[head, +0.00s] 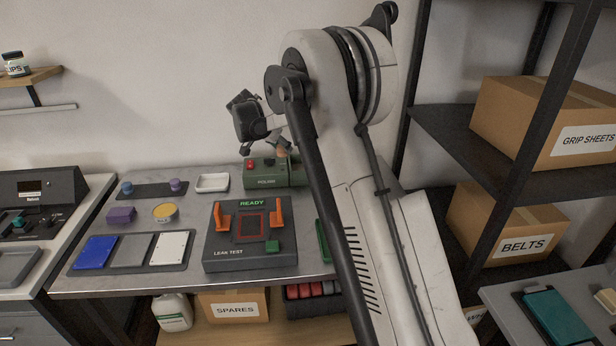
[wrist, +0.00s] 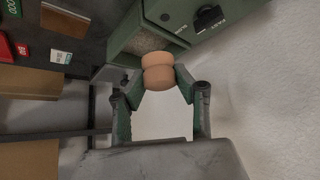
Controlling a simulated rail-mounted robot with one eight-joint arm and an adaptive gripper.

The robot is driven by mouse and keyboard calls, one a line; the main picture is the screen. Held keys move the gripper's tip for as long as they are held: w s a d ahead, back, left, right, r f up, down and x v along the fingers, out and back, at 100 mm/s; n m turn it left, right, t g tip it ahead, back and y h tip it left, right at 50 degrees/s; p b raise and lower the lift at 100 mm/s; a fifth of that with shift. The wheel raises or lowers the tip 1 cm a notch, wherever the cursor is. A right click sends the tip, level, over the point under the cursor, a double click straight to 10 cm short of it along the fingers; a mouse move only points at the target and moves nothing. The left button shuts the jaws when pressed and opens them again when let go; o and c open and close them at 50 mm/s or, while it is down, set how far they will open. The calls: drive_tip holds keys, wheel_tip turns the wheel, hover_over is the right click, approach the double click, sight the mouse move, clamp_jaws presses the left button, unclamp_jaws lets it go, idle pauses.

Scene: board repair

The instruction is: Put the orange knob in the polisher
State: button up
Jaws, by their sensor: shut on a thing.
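The polisher (head: 266,182) is a green box with a red button on the far side of the bench. It shows at the top of the wrist view with an opening in its near face (wrist: 190,22). My gripper (wrist: 158,78) is shut on the orange knob (wrist: 157,70), a pale orange double-lobed piece between the fingertips. In the wrist view the knob overlaps the edge of the polisher's opening. Whether it touches the polisher or is inside cannot be told. In the head view my gripper (head: 275,143) is above the polisher, and the knob is mostly hidden.
The leak tester (head: 225,255) with orange clamps stands in front of the polisher. A white dish (head: 212,183) lies to its left. Several coloured parts and a tray of plates (head: 75,268) are further left. The wall is close behind the polisher.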

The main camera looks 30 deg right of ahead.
drive_tip(key=b, duration=0.2)
hover_over(312, 168)
drive_tip(key=s+a, duration=0.1)
drive_tip(key=a, duration=0.1)
drive_tip(key=f, duration=0.7)
drive_tip(key=shift+s+f, duration=0.2)
drive_tip(key=shift+f, duration=1.95)
drive_tip(key=shift+f, duration=0.2)
drive_tip(key=o, duration=1)
drive_tip(key=shift+c, duration=0.2)
drive_tip(key=shift+r, duration=0.2)
